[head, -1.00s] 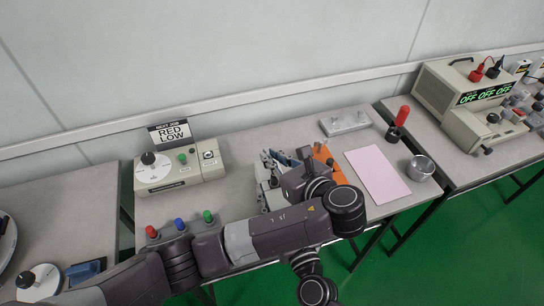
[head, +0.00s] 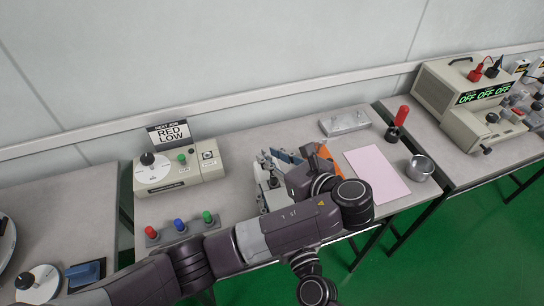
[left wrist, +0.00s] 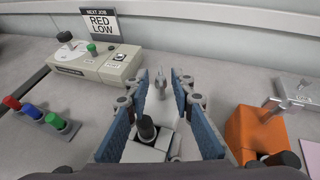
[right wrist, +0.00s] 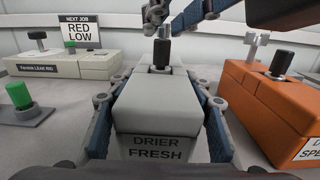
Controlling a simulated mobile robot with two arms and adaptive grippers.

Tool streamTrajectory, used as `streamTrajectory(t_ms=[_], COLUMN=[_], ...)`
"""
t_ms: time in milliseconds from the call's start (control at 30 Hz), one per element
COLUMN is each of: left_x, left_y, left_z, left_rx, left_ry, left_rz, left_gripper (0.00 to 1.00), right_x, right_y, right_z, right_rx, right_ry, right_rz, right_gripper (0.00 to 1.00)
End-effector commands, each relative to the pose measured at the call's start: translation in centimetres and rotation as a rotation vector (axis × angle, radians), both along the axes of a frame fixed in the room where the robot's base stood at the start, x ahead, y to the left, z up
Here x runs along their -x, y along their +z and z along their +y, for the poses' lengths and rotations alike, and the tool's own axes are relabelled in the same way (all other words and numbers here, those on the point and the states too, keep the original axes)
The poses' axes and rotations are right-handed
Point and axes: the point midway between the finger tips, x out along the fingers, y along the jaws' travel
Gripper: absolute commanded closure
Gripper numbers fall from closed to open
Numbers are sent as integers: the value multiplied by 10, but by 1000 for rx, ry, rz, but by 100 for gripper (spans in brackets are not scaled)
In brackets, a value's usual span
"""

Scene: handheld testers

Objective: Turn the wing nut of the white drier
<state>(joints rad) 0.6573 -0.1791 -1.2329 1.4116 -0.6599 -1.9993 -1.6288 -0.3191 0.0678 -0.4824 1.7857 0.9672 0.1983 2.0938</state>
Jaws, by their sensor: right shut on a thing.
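The white drier (right wrist: 150,100), labelled DRIER FRESH, stands on the bench; in the head view (head: 267,196) my left arm partly hides it. Its black knob (left wrist: 147,128) and silver wing nut (left wrist: 158,86) show in the left wrist view. My left gripper (left wrist: 160,78) is open above the drier, its blue-padded fingers on either side of the wing nut with visible gaps. My right gripper (right wrist: 158,88) is shut on the drier's body, one finger at each side. Left fingers also show at the top of the right wrist view.
An orange drier (left wrist: 255,132) stands close on the right, with its own wing nut and knob. A tester (head: 180,170) with a RED LOW sign (head: 172,133) and coloured plungers (head: 180,226) are at left. A pink sheet (head: 377,174) and metal cup (head: 419,168) lie right.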

Motion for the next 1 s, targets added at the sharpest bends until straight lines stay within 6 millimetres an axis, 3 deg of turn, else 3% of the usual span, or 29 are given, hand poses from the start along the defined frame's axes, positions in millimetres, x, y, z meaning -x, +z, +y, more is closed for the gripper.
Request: streamTrajectory(t_ms=[467, 800, 1000], left_x=[0, -1, 0], left_y=[0, 8, 4], left_z=[1, -5, 3], left_rx=[0, 14, 1], left_ry=[-30, -219, -293], left_rz=[-1, -24, -12], left_gripper=[71, 71, 71], right_x=[0, 0, 0], right_y=[-1, -1, -1], right_z=[-1, -1, -1], right_rx=[0, 0, 0], right_ry=[-1, -2, -2], right_rz=[2, 1, 1], right_gripper=[77, 77, 77])
